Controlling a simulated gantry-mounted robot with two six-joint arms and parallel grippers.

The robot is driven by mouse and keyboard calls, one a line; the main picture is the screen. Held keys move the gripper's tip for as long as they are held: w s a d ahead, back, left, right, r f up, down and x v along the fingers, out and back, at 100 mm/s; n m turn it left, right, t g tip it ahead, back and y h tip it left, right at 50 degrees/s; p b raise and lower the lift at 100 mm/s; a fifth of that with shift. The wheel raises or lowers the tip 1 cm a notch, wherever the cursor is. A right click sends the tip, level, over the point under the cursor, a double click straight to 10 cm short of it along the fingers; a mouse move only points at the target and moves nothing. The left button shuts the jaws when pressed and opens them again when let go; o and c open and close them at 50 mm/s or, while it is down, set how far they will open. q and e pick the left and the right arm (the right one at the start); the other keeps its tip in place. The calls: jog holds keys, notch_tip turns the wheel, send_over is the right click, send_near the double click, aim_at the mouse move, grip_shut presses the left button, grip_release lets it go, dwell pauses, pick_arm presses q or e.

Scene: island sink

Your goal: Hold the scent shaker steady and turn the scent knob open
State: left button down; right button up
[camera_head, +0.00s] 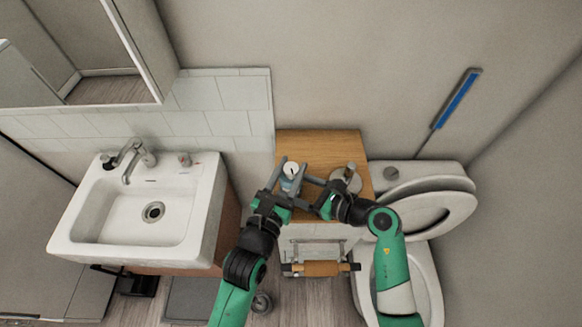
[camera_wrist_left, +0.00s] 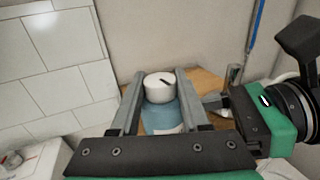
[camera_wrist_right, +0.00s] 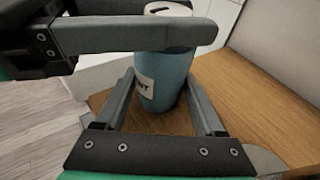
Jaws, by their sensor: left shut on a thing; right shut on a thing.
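The scent shaker has a light blue body (camera_head: 290,185) with a white label, and stands upright on the wooden cabinet top. Its white scent knob (camera_head: 291,168), with a dark slot mark, is on top; it also shows in the left wrist view (camera_wrist_left: 159,88). My left gripper (camera_head: 285,173) is shut with its fingers on either side of the knob. My right gripper (camera_head: 302,189) is shut on the blue body (camera_wrist_right: 165,80), lower down. In the right wrist view a left finger crosses in front of the shaker's upper part and hides some of the knob.
The wooden cabinet top (camera_head: 318,143) is clear behind the shaker. A metal post on a round base (camera_head: 349,175) stands close to my right gripper. A white sink (camera_head: 130,222) is at the left, a toilet (camera_head: 425,215) at the right. A tiled wall is behind the sink.

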pick_arm(q)
jog(key=shift+f, duration=0.2)
jog(key=shift+c, duration=1.9)
grip_release()
jog(key=shift+r, duration=0.15)
jog(key=shift+s, duration=0.1)
jog(key=v, duration=1.2)
